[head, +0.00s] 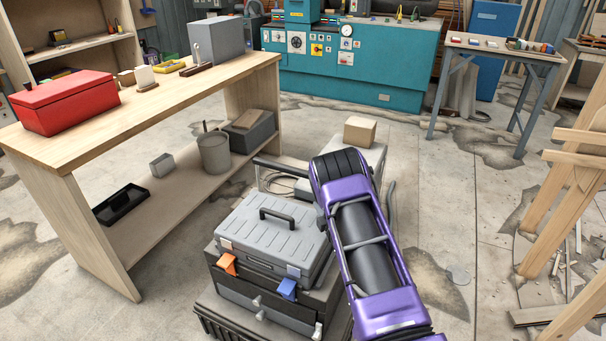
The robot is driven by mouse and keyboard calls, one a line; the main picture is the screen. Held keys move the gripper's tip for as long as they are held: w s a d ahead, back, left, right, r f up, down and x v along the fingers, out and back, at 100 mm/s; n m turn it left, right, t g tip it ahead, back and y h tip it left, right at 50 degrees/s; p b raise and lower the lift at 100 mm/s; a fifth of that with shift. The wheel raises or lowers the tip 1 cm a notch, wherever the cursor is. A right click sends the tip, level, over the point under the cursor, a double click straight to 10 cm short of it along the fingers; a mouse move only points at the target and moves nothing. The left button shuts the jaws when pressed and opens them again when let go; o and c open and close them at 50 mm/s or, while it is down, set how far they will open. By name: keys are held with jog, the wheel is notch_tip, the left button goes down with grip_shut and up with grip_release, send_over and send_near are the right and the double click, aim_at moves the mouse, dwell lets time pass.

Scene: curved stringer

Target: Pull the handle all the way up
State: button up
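A rolling toolbox stack stands on the floor at lower middle, with a grey lidded case (262,240) on top and a dark drawer box (240,290) with orange and blue latches beneath. A dark pull handle (283,168) shows behind the case as a crossbar with a thin post at its left end. The crossbar stands above the back edge of the lid; its right end runs behind my purple and black arm. A smaller black carry handle (290,215) sits on the lid. My gripper is not visible, so its hold and its distance from the handle cannot be seen.
A wooden workbench (180,95) with a red toolbox (70,101) stands left. Behind the stack is a low grey surface with a cardboard box (360,131). A teal machine cabinet (350,68) stands at the back. Wooden framing (570,210) is right; floor between is mostly open.

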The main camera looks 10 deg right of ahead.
aim_at(303, 176)
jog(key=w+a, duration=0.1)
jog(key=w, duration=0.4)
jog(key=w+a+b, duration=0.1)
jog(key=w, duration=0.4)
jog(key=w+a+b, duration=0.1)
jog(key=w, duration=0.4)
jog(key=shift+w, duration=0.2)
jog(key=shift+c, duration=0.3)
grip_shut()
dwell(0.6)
